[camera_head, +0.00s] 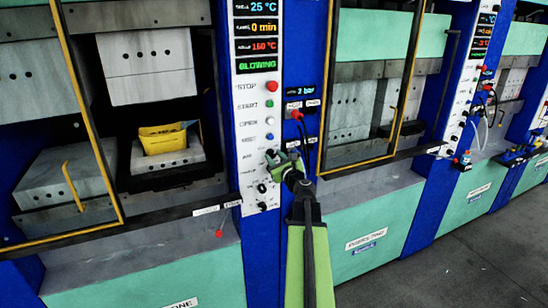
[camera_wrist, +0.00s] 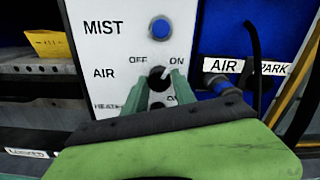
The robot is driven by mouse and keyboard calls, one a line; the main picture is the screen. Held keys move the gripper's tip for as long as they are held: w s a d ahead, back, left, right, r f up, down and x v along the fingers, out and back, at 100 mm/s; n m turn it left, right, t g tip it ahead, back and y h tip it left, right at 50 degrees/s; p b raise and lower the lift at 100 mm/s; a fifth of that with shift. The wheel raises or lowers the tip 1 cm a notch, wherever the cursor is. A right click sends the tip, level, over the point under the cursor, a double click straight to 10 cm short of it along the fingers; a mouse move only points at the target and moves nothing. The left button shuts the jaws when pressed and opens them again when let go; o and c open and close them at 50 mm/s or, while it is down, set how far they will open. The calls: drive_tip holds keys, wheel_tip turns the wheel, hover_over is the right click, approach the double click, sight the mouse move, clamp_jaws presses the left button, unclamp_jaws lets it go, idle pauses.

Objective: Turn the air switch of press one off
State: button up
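The air switch (camera_wrist: 157,76) of press one is a dark round knob on the white control panel (camera_wrist: 105,50), beside the label AIR and below OFF and ON. A light mark on it seems to lean toward ON, but it is small and blurred. My gripper (camera_wrist: 158,88) has one green finger on each side of the knob, with the fingers apart; I cannot tell whether they touch it. In the head view my gripper (camera_head: 283,160) is at the right edge of the control panel (camera_head: 259,130), covering part of its lower switches.
A blue MIST button (camera_wrist: 160,29) sits above the switch, and a heater knob is partly hidden below. The yellow part (camera_head: 164,138) rests in the open press at left.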

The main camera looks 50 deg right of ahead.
drive_tip(key=c, duration=0.5)
drive_tip(key=shift+d+r, duration=0.1)
drive_tip(key=shift+d, duration=0.05)
clamp_jaws()
drive_tip(key=shift+n, duration=0.5)
drive_tip(key=n, duration=0.5)
drive_tip(key=shift+f, duration=0.2)
drive_tip(key=n, duration=0.5)
drive_tip(key=shift+n, duration=0.6)
